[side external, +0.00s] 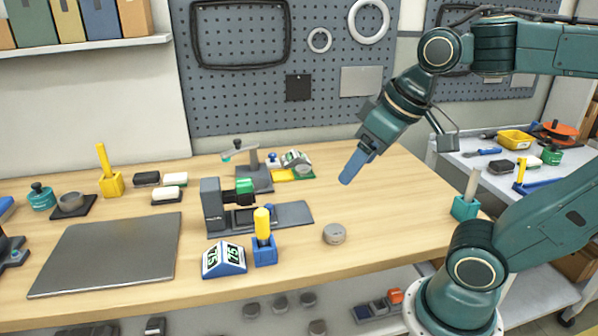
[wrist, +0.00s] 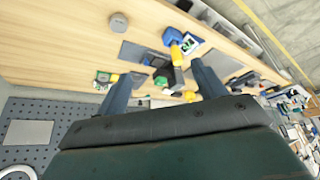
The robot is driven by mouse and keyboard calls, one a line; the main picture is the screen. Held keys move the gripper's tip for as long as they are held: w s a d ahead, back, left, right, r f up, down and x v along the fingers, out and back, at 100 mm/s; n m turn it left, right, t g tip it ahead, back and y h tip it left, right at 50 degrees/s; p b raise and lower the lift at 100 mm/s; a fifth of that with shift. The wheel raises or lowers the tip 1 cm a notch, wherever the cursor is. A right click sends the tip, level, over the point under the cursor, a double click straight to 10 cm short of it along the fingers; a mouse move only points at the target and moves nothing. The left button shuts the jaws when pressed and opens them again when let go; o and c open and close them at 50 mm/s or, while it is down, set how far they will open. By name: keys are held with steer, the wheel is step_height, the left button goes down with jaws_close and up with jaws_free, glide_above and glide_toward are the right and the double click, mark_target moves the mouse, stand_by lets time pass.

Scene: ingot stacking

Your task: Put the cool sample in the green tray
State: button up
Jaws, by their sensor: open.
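A round grey puck (side external: 334,234), the likely sample, lies alone on the wooden bench right of the grey press-like device. It also shows near the top of the wrist view (wrist: 118,22). Nothing visible tells whether it is cool. I cannot make out a clear green tray in either view. My gripper (side external: 347,180) hangs above the bench, behind and above the puck, apart from it. In the wrist view its two blue fingers (wrist: 161,70) stand wide apart with nothing between them.
The press device (side external: 212,205), a yellow-handled tool in a blue holder (side external: 263,240) and a digital display (side external: 224,258) stand left of the puck. A flat grey plate (side external: 105,255) lies further left. A teal holder (side external: 465,207) stands at the right edge. Bench around the puck is mostly clear.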

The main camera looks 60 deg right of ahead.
steer(key=shift+s+a+f+n, duration=0.15)
steer(key=shift+s+a+f, duration=0.05)
steer(key=shift+s+f, duration=0.45)
steer(key=shift+s+a+f+n, duration=0.2)
steer(key=shift+s+f, duration=0.25)
steer(key=shift+s, duration=0.3)
stand_by(0.3)
